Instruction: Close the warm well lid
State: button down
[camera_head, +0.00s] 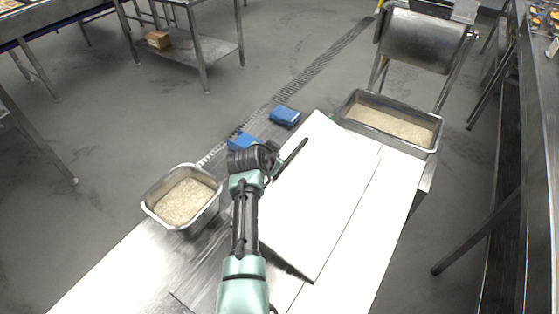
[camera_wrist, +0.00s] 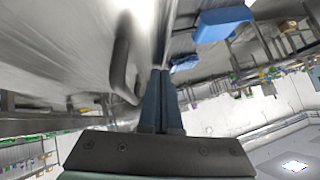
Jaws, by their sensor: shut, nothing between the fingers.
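The warm well lid (camera_head: 325,190) is a large pale metal panel over the middle of the counter, and it looks tilted, with a dark gap under its near edge. Its dark bar handle (camera_head: 293,157) is on the left side, close to my wrist. In the wrist view the handle (camera_wrist: 122,62) stands on the shiny lid face (camera_wrist: 70,50), just left of my gripper (camera_wrist: 161,75). My gripper's fingers are together and empty, beside the handle and not around it. I cannot tell if they touch the lid.
A metal pan of rice (camera_head: 147,205) stands left of my arm. A darker pan of rice (camera_head: 436,133) is at the far right end. Blue items (camera_head: 285,116) lie at the counter's far edge, one partly behind my wrist. The counter front left (camera_head: 110,270) is clear.

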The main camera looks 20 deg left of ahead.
jog(key=shift+n+g+h, duration=0.4)
jog(key=shift+n+h, duration=0.2)
jog(key=shift+h, duration=0.3)
jog(key=f+b, duration=0.2)
jog(key=b, duration=0.1)
jog(key=a+f+b, duration=0.1)
jog(key=f+b, duration=0.2)
jog(key=a+f+b, duration=0.1)
jog(key=f+b, duration=0.1)
jog(key=b, duration=0.1)
jog(key=shift+w+a+f, duration=0.1)
jog(key=shift+w+f, duration=0.15)
jog(key=shift+w, duration=0.1)
jog(key=f+b, duration=0.1)
jog(key=b, duration=0.2)
jog(key=shift+a+f, duration=0.15)
jog(key=shift+f, duration=0.05)
jog(key=shift+s+f, duration=0.1)
jog(key=shift+f, duration=0.15)
jog(key=shift+r, duration=0.1)
